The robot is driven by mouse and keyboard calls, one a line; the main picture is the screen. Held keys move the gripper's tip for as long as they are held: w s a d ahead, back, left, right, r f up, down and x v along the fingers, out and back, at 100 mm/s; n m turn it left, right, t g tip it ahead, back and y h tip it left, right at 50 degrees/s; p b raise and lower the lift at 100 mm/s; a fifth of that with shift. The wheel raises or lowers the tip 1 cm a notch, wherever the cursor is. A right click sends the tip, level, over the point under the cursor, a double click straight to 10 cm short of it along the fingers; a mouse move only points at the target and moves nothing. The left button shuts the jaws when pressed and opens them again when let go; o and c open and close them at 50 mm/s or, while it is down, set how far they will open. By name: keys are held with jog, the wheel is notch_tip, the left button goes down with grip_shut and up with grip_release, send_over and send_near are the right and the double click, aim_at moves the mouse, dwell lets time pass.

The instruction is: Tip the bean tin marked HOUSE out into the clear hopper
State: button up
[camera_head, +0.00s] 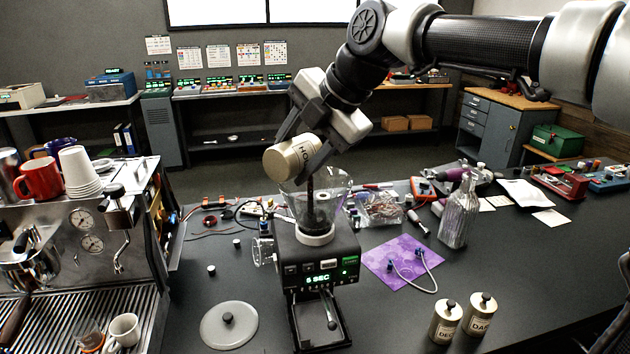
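The cream tin with dark lettering that starts "HO" (291,158) is in my gripper (309,150), tilted well over with its mouth end above the clear hopper. The fingers are shut around its side. A dark stream of beans runs from the tin down into the clear hopper (335,190). Dark beans show in the lower part of the hopper. The hopper sits on top of the black grinder (318,268), whose green display reads "5 SEC". The tin's opening is partly hidden by my fingers.
A round grey lid with a knob (228,326) lies left of the grinder. Two other tins (446,322) (480,314) stand at the front right. A clear bottle (458,212) stands behind a purple mat (385,262). An espresso machine (75,235) fills the left.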

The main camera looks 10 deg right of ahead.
jog(key=shift+w+d+r+g+y, duration=0.1)
jog(key=shift+w+r+g+y, duration=0.05)
jog(key=shift+r+g+y, duration=0.2)
dwell(0.4)
jog(key=shift+w+d+f+m+g+y, duration=0.2)
jog(key=shift+d+f+m+g+y, duration=0.05)
jog(key=shift+f+m+g+y, duration=0.25)
dwell(0.6)
jog(key=shift+w+d+r+m+g+y, duration=0.25)
jog(key=shift+w+d+m+g+y, duration=0.15)
jog(key=shift+y, duration=0.35)
jog(key=shift+w+d+r+m+g+y, duration=0.15)
jog(key=shift+d+r+m+g+y, duration=0.1)
jog(key=shift+g+y, duration=0.35)
dwell(1.3)
dwell(0.8)
